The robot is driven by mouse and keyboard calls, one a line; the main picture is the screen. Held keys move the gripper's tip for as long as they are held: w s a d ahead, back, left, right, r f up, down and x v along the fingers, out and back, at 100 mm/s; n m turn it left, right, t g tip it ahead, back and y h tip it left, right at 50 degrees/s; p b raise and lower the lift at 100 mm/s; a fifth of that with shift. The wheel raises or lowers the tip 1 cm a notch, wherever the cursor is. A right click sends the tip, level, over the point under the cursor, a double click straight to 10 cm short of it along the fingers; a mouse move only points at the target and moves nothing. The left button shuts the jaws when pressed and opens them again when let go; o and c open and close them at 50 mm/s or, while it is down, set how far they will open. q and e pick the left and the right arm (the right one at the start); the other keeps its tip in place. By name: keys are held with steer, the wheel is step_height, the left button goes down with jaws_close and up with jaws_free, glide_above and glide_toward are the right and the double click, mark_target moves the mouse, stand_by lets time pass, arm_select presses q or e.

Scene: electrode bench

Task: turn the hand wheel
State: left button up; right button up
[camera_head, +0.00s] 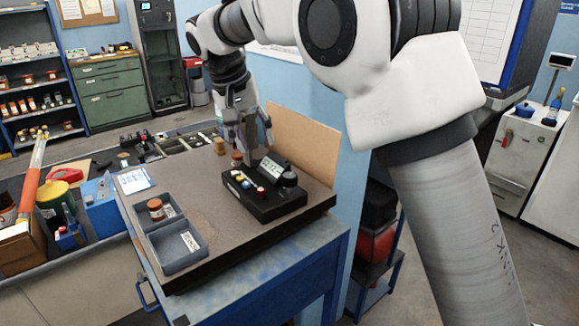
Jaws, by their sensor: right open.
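A black box device (262,201) with a small tilted display (271,167) and coloured buttons sits on the bench's dark top. A round black knob (289,179) stands on its right end; it may be the hand wheel, but I cannot tell for sure. My right gripper (250,152) points down just behind the device, left of the knob, with its fingers apart. It appears empty, and whether it touches anything is unclear. A small brown-orange round piece (237,156) shows beside its left finger. My left gripper is not in view.
A grey two-part tray (183,262) with an orange-lidded jar (156,209) lies at the front left of the bench top. A brown board (306,143) stands behind the device. A white card (134,180) lies at left. The bench top between tray and device is clear.

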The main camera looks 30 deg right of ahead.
mark_target(291, 175)
steer(key=d+f+n+y+p, duration=0.1)
steer(key=d+n+p, duration=0.1)
steer(key=n, duration=0.3)
steer(key=d+f+n+y+p, duration=0.1)
steer(key=d+n+p, duration=0.1)
steer(key=n, duration=0.4)
steer(key=d+n+t+y+p, duration=0.1)
steer(key=n+p, duration=0.1)
steer(key=n, duration=0.4)
steer(key=shift+s+d+f+y+p, duration=0.2)
steer(key=shift+d+f+y+p, duration=0.2)
steer(key=s+d+r+n+y+p, duration=0.1)
steer(key=s+d+n+y+p, duration=0.25)
steer(key=p, duration=0.65)
steer(key=shift+m+y, duration=0.25)
steer(key=shift+m, duration=0.4)
steer(key=x, duration=0.2)
steer(key=p+x, duration=0.1)
steer(key=x, duration=0.1)
steer(key=s+x, duration=0.1)
steer(key=shift+a+f, duration=0.35)
steer(key=shift+a, duration=0.15)
steer(key=shift+f, duration=0.55)
steer(key=shift+s, duration=0.1)
steer(key=shift+a, duration=0.1)
steer(key=c, duration=0.9)
